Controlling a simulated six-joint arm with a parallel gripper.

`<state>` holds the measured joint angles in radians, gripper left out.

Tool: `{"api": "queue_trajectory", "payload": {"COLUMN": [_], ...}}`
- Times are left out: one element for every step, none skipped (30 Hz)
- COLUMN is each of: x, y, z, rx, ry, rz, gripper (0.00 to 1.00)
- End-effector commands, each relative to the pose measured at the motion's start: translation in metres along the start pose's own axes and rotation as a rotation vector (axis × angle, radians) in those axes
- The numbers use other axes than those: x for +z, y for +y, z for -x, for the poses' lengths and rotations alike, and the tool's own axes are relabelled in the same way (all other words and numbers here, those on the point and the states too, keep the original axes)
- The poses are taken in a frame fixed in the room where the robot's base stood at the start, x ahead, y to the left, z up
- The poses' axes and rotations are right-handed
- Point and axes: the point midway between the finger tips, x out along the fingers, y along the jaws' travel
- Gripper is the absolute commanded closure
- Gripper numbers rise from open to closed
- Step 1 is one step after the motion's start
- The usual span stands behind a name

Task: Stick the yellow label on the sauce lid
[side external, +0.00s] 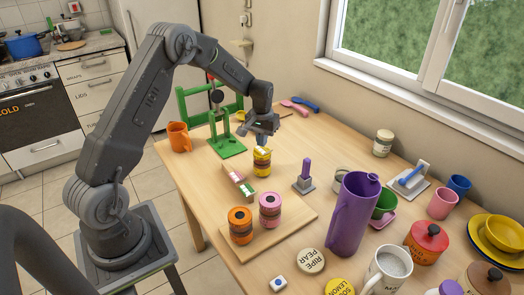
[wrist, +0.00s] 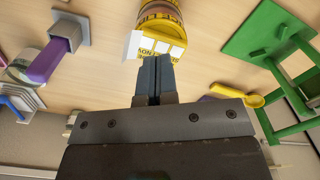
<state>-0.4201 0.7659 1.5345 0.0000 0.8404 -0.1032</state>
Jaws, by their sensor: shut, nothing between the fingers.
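The yellow jar (side external: 262,163) stands on the table below my gripper (side external: 262,142). In the wrist view the yellow jar (wrist: 160,14) is at the top edge, partly cut off. A white and yellow label piece (wrist: 155,46) with dark lettering lies against its near side, and it seems to rest on the jar's top; whether it is stuck there I cannot tell. My gripper (wrist: 157,60) is shut, its fingertips right at the label's near edge with nothing visible between them. Contact with the label is unclear.
Orange (side external: 240,225) and pink (side external: 270,210) jars stand on a wooden board. A block strip (side external: 238,186) lies left of the yellow jar. A green stand (side external: 226,147) is behind it. A purple-handled tool (side external: 305,175) and a tall purple jug (side external: 350,215) stand to the right.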

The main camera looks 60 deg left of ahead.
Motion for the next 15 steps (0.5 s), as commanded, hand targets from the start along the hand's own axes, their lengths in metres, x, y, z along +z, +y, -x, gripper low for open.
{"api": "queue_trajectory", "payload": {"x": [0.0002, 0.0002, 0.0002, 0.0002, 0.0002, 0.0003, 0.0003, 0.0003, 0.0003, 0.0003, 0.0003, 0.0003, 0.0003, 0.0003, 0.0003], "y": [0.0000, 0.0000, 0.0000, 0.0000, 0.0000, 0.0000, 0.0000, 0.0000, 0.0000, 0.0000, 0.0000, 0.0000, 0.0000, 0.0000, 0.0000], "z": [-0.0013, -0.0019, -0.0027, -0.0033, -0.0039, -0.0047, -0.0053, -0.0060, -0.0068, -0.0074, -0.0080, -0.0087, -0.0093, -0.0099, -0.0106], "rx": [0.000, 0.000, 0.000, 0.000, 0.000, 0.000, 0.000, 0.000, 0.000, 0.000, 0.000, 0.000, 0.000, 0.000, 0.000], "ry": [-0.001, -0.001, -0.001, -0.001, -0.001, -0.002, -0.002, -0.002, -0.002, -0.002, -0.002, -0.002, -0.002, -0.002, -0.002], "rz": [0.000, 0.000, 0.000, 0.000, 0.000, 0.000, 0.000, 0.000, 0.000, 0.000, 0.000, 0.000, 0.000, 0.000, 0.000], "gripper": [1.00, 1.00, 1.00, 1.00, 1.00, 1.00, 1.00, 1.00, 1.00, 1.00, 1.00, 1.00, 1.00, 1.00, 1.00]}}
